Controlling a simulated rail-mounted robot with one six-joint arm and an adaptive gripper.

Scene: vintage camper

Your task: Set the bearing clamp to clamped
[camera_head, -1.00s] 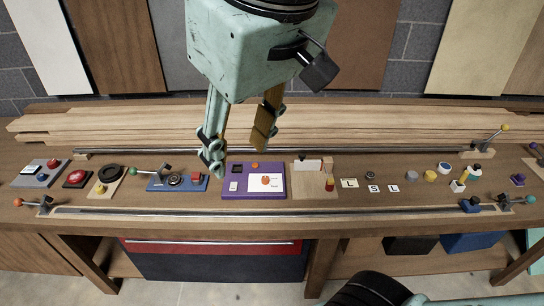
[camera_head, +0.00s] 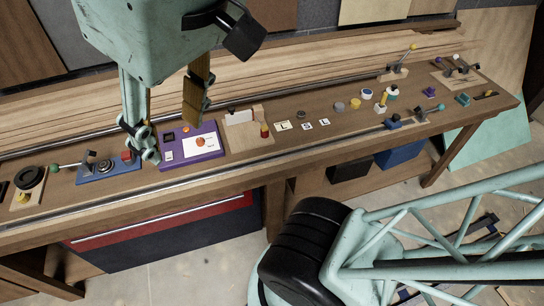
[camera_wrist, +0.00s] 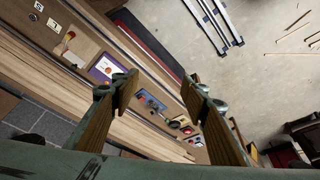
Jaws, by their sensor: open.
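A blue base plate (camera_head: 110,170) on the bench carries a toggle clamp, a dark round part and a red block (camera_head: 127,156); it appears to be the bearing clamp. Its lever lies low toward the left and ends in a green knob (camera_head: 55,168). I cannot tell whether its arm presses on the round part. The plate also shows in the wrist view (camera_wrist: 152,103), between my fingers. My gripper (camera_head: 172,134) is open and empty, above the bench near the left edge of the purple panel. Its spread fingers also show in the wrist view (camera_wrist: 160,86).
The purple panel (camera_head: 210,152) and a wooden fixture (camera_head: 262,135) stand right of the blue plate. Other lever clamps with yellow (camera_head: 413,46) and teal (camera_head: 441,108) knobs are farther right. A metal rail runs along the bench front. Timber lies behind.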

